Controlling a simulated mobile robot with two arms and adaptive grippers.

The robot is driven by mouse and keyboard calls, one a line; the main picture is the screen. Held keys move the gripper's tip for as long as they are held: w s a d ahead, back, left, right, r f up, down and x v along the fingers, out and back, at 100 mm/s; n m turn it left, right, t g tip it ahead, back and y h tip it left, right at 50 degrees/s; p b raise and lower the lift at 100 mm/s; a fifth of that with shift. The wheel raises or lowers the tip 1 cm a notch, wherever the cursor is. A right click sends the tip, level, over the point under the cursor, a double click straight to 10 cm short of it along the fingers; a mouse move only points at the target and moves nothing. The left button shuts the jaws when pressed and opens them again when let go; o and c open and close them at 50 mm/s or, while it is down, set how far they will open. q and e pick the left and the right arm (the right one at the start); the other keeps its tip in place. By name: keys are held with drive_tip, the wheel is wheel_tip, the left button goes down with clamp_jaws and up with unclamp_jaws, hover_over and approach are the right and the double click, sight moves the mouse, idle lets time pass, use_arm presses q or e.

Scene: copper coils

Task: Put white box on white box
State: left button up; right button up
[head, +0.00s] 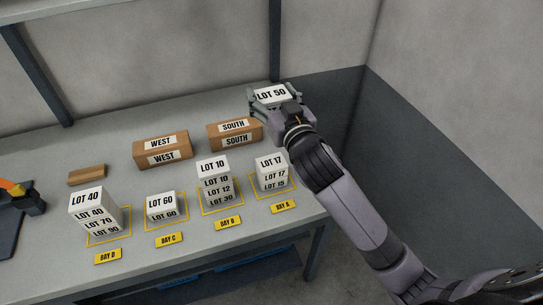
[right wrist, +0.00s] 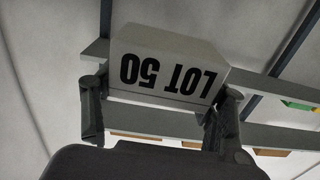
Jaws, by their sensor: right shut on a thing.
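My right gripper (head: 272,102) is shut on a white box labelled LOT 50 (head: 270,95), held up beyond the table's back right part. In the right wrist view the same box (right wrist: 165,68) sits between the two fingers, its label upside down. My left gripper is not in view.
Brown boxes labelled WEST (head: 162,150) and SOUTH (head: 235,135) stand behind the stacks. Dark shelf posts (head: 40,65) rise at the back.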

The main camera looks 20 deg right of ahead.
wheel_tip(320, 180, down, 13)
drive_tip(key=shift+r+b, duration=0.1)
drive_tip(key=shift+b, duration=0.35)
drive_tip(key=shift+f+b, duration=0.4)
drive_tip(key=shift+f, duration=2.05)
drive_tip(key=shift+f, duration=0.2)
drive_tip(key=o, duration=0.8)
drive_tip(key=shift+f+b, duration=0.1)
drive_tip(key=shift+b, duration=0.2)
drive_tip(key=o, duration=0.5)
